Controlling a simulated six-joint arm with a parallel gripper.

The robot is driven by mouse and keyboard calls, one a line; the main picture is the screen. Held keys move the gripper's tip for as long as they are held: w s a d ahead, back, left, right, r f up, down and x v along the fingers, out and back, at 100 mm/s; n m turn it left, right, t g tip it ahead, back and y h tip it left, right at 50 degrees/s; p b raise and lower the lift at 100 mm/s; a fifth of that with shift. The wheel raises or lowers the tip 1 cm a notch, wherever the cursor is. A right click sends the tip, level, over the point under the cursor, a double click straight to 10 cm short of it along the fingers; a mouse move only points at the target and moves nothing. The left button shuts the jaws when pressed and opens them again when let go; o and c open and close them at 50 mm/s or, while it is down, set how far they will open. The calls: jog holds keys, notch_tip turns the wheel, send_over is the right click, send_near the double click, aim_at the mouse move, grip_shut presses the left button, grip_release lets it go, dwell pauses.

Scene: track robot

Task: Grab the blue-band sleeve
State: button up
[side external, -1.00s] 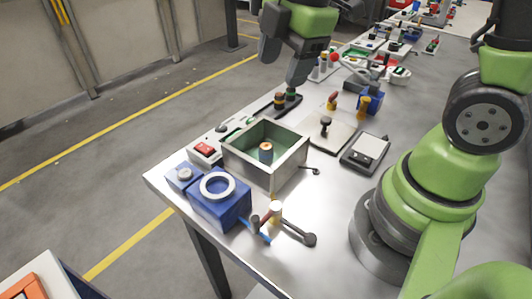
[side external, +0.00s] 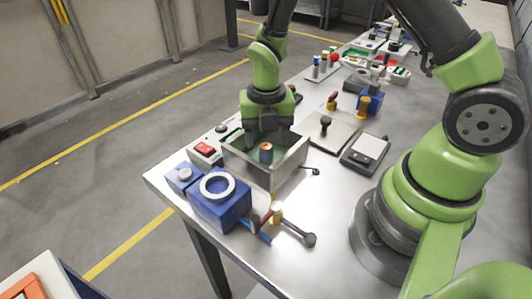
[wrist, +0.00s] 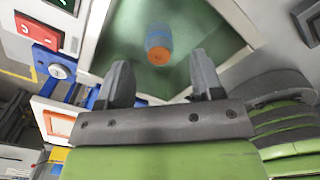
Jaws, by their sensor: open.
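The blue-band sleeve (side external: 266,152) stands in a square metal box (side external: 273,179) with a green floor. It has a dark blue-grey body and an orange top. In the wrist view the sleeve (wrist: 158,44) shows blue, with its orange end toward me, beyond the gap between my fingertips. My gripper (side external: 268,134) is over the back part of the box, just behind the sleeve in the side view. In the wrist view my gripper (wrist: 162,80) has its two dark fingers apart with nothing between them. The fingertips are partly hidden in the side view.
A blue block with a white ring (side external: 219,198) and a small blue box (side external: 184,177) stand by the near left corner. A red-switch panel (side external: 204,150) is left of the metal box. A black-handled plate (side external: 326,131) and a scale-like device (side external: 366,152) lie to the right.

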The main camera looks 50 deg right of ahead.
aim_at(266, 147)
notch_tip(266, 147, down, 4)
jog(key=shift+r, duration=0.15)
jog(key=c, duration=1)
jog(key=shift+r, duration=0.2)
jog(key=shift+c, duration=0.2)
